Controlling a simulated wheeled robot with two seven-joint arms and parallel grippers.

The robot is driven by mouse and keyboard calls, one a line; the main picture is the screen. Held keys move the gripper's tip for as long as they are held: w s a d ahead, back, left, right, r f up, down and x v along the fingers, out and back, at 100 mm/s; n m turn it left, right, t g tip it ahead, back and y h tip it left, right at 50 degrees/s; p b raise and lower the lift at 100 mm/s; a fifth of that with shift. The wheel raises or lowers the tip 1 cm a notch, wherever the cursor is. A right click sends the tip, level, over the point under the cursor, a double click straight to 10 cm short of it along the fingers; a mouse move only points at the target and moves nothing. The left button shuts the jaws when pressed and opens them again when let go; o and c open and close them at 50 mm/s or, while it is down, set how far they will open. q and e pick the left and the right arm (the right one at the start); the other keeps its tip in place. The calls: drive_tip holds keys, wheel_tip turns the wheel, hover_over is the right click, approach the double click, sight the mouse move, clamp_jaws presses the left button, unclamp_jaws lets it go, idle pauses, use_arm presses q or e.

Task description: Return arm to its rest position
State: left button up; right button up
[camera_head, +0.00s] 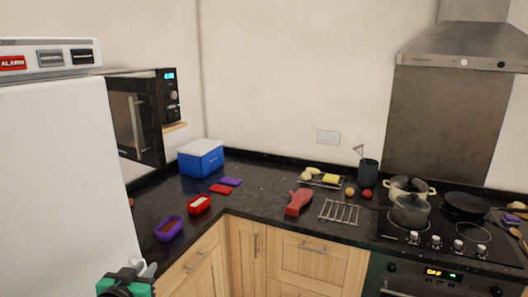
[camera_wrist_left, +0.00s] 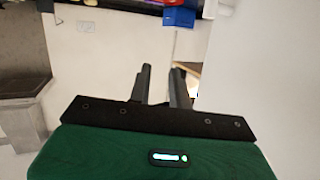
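My left gripper (camera_head: 128,283) shows at the bottom left of the head view, green and black, in front of the white fridge and cut off by the lower edge. In the left wrist view its two dark fingers (camera_wrist_left: 162,74) stand apart with a narrow gap. Nothing is held between them. The gripper is clear of the counter items. My right gripper is in neither view.
The white fridge (camera_head: 65,180) stands close at left. The black counter (camera_head: 255,200) holds a blue cooler (camera_head: 201,157), a red container (camera_head: 199,205), a purple container (camera_head: 169,229), a red mitt (camera_head: 298,202) and a rack (camera_head: 339,212). Pots (camera_head: 410,210) stand on the hob.

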use_arm(q)
drive_tip(key=s+d+f+g, duration=0.2)
drive_tip(key=s+f+g, duration=0.1)
drive_tip(key=s+f, duration=0.45)
drive_tip(key=s+d+f+g, duration=0.2)
drive_tip(key=s+f+g, duration=0.1)
drive_tip(key=s+f, duration=0.45)
drive_tip(key=s+d+f+m+g, duration=0.1)
drive_tip(key=s+f+g, duration=0.25)
drive_tip(key=s, duration=0.55)
drive_tip(key=s+d+f+g, duration=0.15)
drive_tip(key=s+f, duration=0.25)
drive_tip(key=s, duration=0.4)
wheel_tip(320, 180, down, 32)
drive_tip(key=g, duration=0.2)
drive_tip(key=s+a+f, duration=0.2)
drive_tip(key=s+f, duration=0.7)
drive_tip(key=s+a+f+g, duration=0.1)
drive_tip(key=s+f, duration=0.9)
drive_tip(key=shift+a+y, duration=0.3)
drive_tip(key=shift+a, duration=0.1)
